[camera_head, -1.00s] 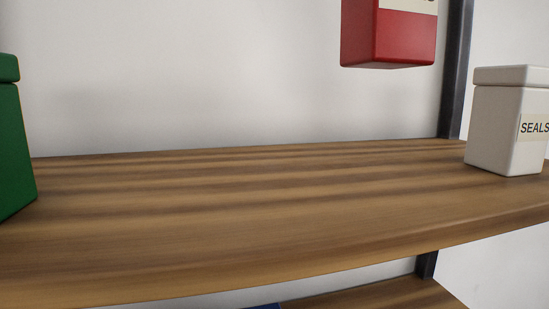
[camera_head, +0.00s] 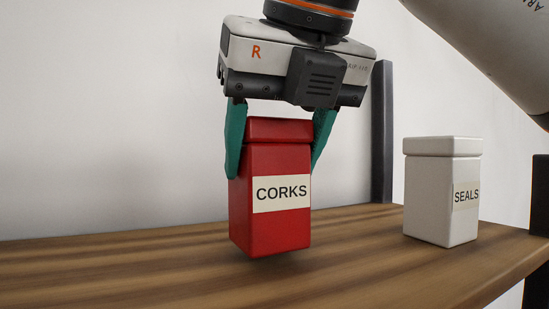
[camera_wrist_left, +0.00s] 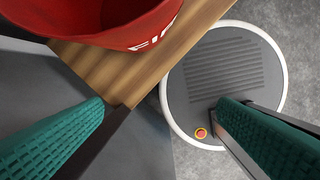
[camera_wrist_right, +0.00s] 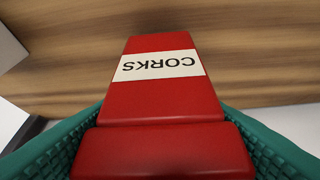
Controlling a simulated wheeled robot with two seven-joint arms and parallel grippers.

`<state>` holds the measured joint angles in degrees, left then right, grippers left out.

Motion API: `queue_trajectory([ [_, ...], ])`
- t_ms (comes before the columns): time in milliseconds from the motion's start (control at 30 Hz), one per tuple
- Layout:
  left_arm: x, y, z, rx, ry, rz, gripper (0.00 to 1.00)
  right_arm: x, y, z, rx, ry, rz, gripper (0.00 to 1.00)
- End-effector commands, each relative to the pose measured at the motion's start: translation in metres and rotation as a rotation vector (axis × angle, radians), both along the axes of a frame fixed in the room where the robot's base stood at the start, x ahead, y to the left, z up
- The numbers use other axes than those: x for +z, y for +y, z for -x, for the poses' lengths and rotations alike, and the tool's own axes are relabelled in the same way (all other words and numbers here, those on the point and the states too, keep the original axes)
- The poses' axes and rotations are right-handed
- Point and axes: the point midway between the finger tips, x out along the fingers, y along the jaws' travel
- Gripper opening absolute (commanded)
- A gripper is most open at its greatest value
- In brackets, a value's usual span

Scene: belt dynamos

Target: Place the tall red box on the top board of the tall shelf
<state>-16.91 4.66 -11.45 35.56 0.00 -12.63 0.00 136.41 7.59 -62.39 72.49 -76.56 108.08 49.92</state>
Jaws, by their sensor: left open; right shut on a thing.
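The tall red box (camera_head: 272,222) has a lid and a label reading CORKS. It is upright in the head view, over the wooden board (camera_head: 120,275) of the shelf, with a shadow under it. Its base looks slightly above the board or just at it; I cannot tell which. My right gripper (camera_head: 278,150) is shut on the box's sides from above. The box (camera_wrist_right: 165,100) also fills the middle of the right wrist view, between the green fingers. My left gripper (camera_wrist_left: 165,125) is open and empty in the left wrist view, away from the box.
A white lidded box (camera_head: 440,205) labelled SEALS stands on the board to the right of the red box. A dark shelf post (camera_head: 382,135) rises behind. The board left of the red box is clear. A red bucket-like container (camera_wrist_left: 100,25) is near my left gripper.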

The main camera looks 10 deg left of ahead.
Motion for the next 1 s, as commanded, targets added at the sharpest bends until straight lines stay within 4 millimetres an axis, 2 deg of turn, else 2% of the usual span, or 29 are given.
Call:
queue_trajectory([
  [133, 0.0030, -0.0002, 0.0023, -0.001, 0.003, 0.000, 0.82, -0.0099, -0.0008, 0.0001, 0.000, 0.000, -0.002, 0.31],
  [400, 0.0019, -0.0007, 0.0044, -0.001, 0.005, 0.001, 0.82, -0.0118, -0.0003, 0.0001, -0.001, 0.000, -0.002, 0.31],
  [433, 0.0019, -0.0007, 0.0044, -0.001, 0.005, 0.001, 0.82, -0.0121, -0.0003, 0.0001, -0.001, 0.000, 0.000, 0.65],
  [533, 0.0021, -0.0007, 0.0044, -0.001, 0.005, 0.001, 0.82, -0.0119, -0.0002, 0.0001, -0.001, 0.000, 0.000, 0.81],
  [567, 0.0021, -0.0007, 0.0044, -0.001, 0.005, 0.001, 0.82, -0.0119, -0.0002, 0.0001, -0.001, 0.000, 0.000, 0.84],
  [1000, 0.0018, -0.0017, 0.0044, 0.000, 0.006, 0.002, 0.82, -0.0098, -0.0006, 0.0011, 0.000, 0.000, -0.002, 0.84],
])
